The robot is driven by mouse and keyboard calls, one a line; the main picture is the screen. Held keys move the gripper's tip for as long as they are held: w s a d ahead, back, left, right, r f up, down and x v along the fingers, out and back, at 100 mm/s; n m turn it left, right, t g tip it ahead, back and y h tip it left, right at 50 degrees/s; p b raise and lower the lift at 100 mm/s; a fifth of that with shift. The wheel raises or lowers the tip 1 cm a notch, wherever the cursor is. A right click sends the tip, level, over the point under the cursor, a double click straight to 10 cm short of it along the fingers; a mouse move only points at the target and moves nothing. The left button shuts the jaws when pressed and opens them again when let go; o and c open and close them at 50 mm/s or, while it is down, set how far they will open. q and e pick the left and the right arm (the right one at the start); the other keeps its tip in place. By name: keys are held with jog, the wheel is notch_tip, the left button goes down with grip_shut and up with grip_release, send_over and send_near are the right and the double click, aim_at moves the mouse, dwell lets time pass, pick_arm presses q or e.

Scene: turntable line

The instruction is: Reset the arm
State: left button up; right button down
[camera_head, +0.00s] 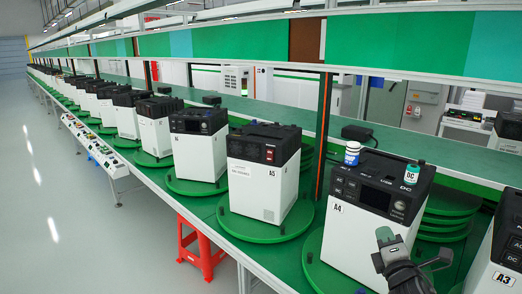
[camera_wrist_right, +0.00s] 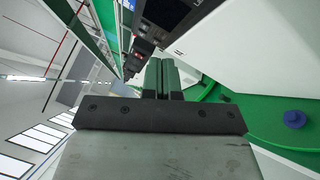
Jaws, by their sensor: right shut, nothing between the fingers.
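My right gripper (camera_head: 385,234) is in the lower right of the head view, in front of the white face of the unit labelled A4 (camera_head: 345,238). Whether it touches the unit I cannot tell. In the right wrist view its two fingers (camera_wrist_right: 163,76) are together with nothing between them. A4 is a white box with a black top, standing on a green turntable (camera_head: 312,262). My left gripper is not in view.
Unit A5 (camera_head: 265,172) stands on its turntable to the left, with several similar units beyond. Unit A3 (camera_head: 505,245) is at the right edge. A red stool (camera_head: 201,246) stands below the line. The grey floor (camera_head: 75,225) at left is clear.

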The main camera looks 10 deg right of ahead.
jog(key=s+a+f+m+g, duration=0.4)
jog(key=s+f+m, duration=0.2)
jog(key=s+f, duration=0.2)
jog(key=s+a+f+m+g, duration=0.4)
jog(key=s+f+m+g, duration=0.15)
jog(key=s+f, duration=0.2)
jog(key=s+a+f+m+g+y, duration=0.2)
jog(key=s+a+m+g, duration=0.15)
jog(key=s, duration=0.55)
jog(key=s+a+f+m+g+y, duration=0.1)
jog(key=s+a+f+m+g, duration=0.2)
jog(key=s, duration=0.6)
notch_tip(320, 180, down, 23)
jog(key=g, duration=0.1)
jog(key=s+d+f+g, duration=0.1)
jog(key=s+d+f, duration=0.1)
jog(key=s+f, duration=1.5)
jog(key=shift+d+f+m, duration=0.3)
jog(key=shift+d+f, duration=0.05)
jog(key=shift+f, duration=0.1)
